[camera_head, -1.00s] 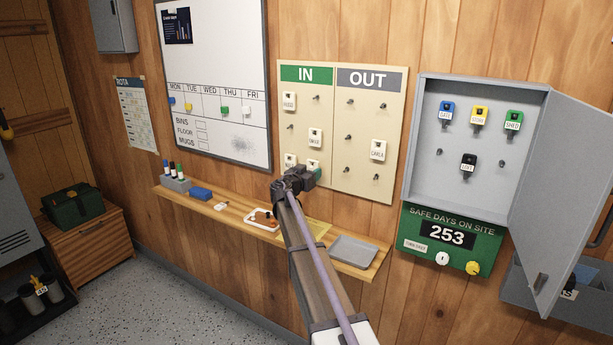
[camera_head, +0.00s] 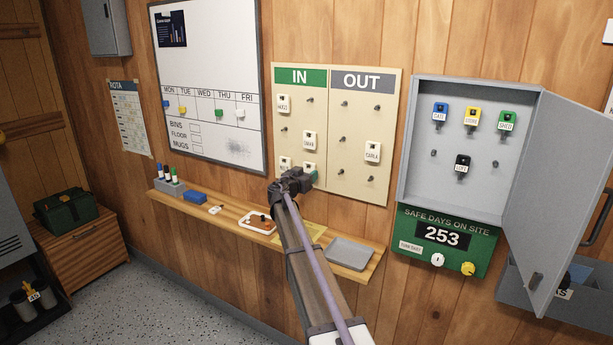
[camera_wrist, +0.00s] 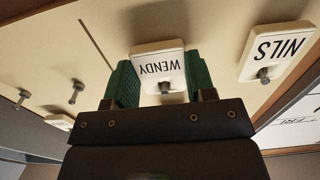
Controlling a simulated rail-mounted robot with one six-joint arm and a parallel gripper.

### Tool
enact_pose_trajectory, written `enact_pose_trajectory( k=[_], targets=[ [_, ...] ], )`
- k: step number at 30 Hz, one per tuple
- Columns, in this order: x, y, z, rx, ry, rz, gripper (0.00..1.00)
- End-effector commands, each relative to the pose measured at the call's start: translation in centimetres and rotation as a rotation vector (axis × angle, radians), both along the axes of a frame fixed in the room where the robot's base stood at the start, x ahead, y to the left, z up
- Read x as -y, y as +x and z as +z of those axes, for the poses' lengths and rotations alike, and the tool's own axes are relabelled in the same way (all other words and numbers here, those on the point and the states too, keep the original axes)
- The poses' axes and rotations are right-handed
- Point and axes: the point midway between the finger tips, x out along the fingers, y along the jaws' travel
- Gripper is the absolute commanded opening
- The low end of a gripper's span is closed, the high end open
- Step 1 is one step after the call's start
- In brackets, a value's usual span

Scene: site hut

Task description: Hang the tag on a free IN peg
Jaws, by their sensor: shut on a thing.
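My gripper (camera_head: 305,176) is at the bottom of the IN column, its green fingers on either side of the white WENDY tag (camera_wrist: 160,65). It is shut on that tag. In the wrist view the tag appears upside down, with a peg end (camera_wrist: 165,87) showing at its hole edge. The tag looks to be at the lower right IN peg; how far it sits on the peg I cannot tell. The NILS tag (camera_wrist: 277,50) hangs beside it. On the board (camera_head: 325,190), the IN pegs at top right (camera_head: 310,100) and middle left (camera_head: 285,129) are bare.
Other tags hang at top left (camera_head: 284,104) and middle right (camera_head: 309,141) of IN. The CARLA tag (camera_head: 372,152) hangs under OUT, among several bare pegs. A shelf (camera_head: 233,212) with a grey tray (camera_head: 350,252) runs below. An open key cabinet (camera_head: 418,190) stands to the right.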

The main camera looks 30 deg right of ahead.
Motion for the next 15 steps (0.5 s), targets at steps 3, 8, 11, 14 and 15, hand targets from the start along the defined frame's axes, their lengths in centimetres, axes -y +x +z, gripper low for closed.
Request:
enact_pose_trajectory(
  k=[3,8,11,14,15],
  targets=[
    [0.0,0.0,0.02,0.0,0.0,0.0,0.33],
    [0.0,0.0,0.03,0.0,0.0,0.0,0.33],
    [0.0,0.0,0.03,0.0,0.0,0.0,0.58],
    [0.0,0.0,0.02,0.0,0.0,0.0,0.67],
    [0.0,0.0,0.02,0.0,0.0,0.0,0.71]
  ],
)
